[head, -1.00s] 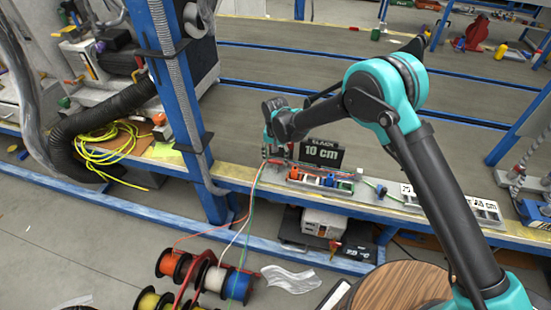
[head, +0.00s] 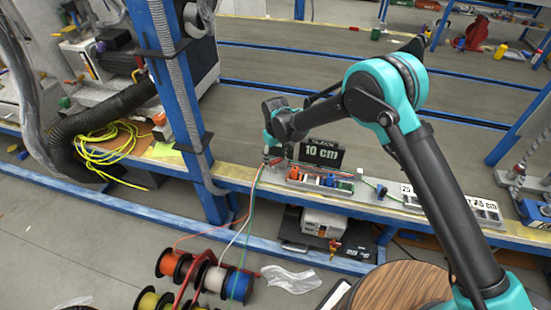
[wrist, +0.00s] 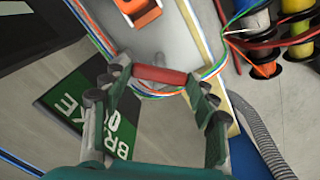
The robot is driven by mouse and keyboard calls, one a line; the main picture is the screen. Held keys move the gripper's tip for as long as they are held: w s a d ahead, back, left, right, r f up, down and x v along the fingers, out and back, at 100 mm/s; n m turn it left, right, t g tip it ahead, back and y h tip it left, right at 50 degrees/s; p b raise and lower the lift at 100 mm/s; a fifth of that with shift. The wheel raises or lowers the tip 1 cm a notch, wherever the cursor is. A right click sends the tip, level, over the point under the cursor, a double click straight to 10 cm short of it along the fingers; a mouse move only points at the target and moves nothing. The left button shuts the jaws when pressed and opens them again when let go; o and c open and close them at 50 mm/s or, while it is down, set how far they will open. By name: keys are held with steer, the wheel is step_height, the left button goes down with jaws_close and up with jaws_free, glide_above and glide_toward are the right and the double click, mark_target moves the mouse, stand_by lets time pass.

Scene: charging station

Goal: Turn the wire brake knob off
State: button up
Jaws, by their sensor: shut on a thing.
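The wire brake knob (wrist: 160,75) is a red bar near the middle of the wrist view. My gripper (wrist: 161,78) is shut on it, with one green-and-black finger at each end of the bar. A green-and-black sign (wrist: 85,115) reads "BRAKE" and a second word starting with O. A finger hides part of the sign. In the head view my gripper (head: 270,150) is at the left end of the wire fixture on the bench, where a small red part (head: 276,161) shows under it.
A black "SLACK 10 cm" sign (head: 322,152) stands close right of my gripper. Colored wires (wrist: 150,93) run right beside the knob. Wire spools (head: 210,278) stand on the floor. A blue post (head: 178,110) rises to the left.

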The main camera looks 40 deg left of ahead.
mark_target(275, 160)
steer(key=n, duration=0.4)
steer(key=shift+n, duration=2.3)
steer(key=o, duration=1.2)
steer(key=shift+c, duration=0.2)
step_height(275, 160, up, 12)
